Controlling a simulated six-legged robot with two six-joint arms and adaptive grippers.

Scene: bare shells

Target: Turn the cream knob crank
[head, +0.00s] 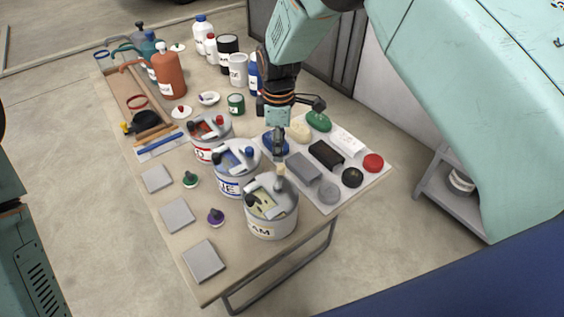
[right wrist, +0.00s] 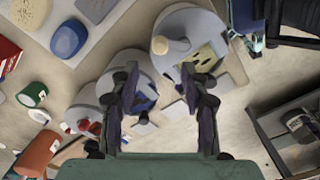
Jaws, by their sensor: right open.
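The cream can (head: 271,226) stands at the near end of the table, with a label ending in "AM" on its front. Its grey lid carries a crank with a cream knob (head: 281,170) on its far side. In the right wrist view the cream knob (right wrist: 160,45) sticks up from the round lid (right wrist: 190,22), beyond my fingertips. My right gripper (head: 279,146) is above the table, behind the cream can and apart from the knob. Its two fingers stand apart with nothing between them in the wrist view (right wrist: 160,78). My left gripper is not in view.
The blue-labelled can (head: 235,182) and red-labelled can (head: 205,152) stand in a row behind the cream can. A white board (head: 330,197) with coloured blocks and discs lies to the right. Grey square tiles (head: 204,261) and small knobbed pieces (head: 215,217) lie to the left.

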